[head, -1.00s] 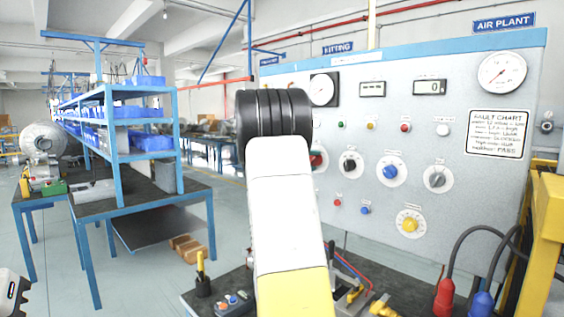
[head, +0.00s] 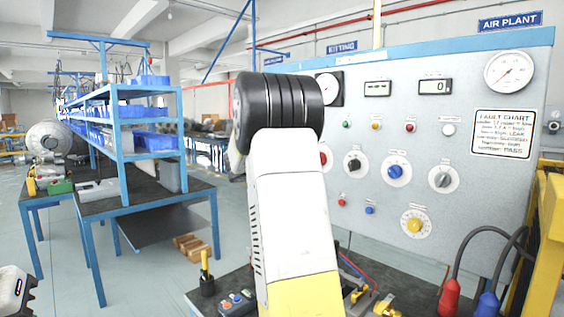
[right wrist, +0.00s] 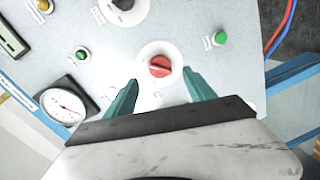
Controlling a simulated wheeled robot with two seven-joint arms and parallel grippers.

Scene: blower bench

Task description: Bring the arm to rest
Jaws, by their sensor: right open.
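My right arm rises through the middle of the head view and ends in a black ribbed joint; its gripper is hidden behind it. In the right wrist view my right gripper (right wrist: 160,76) is open, its two teal fingers apart and empty. The red knob (right wrist: 160,66) on a white dial shows between and just beyond the fingertips; I cannot tell the distance to it. In the head view the red knob (head: 326,157) is partly covered by my arm. A white and dark part of my left arm shows at the lower left edge; its fingers do not show.
The grey panel (head: 470,200) carries gauges, displays, lamps and knobs. A bench in front of it holds a button box (head: 236,303) and brass fittings. Red (head: 449,297) and blue plugs hang at the right by a yellow frame. Blue shelving (head: 120,150) stands left, with open floor before it.

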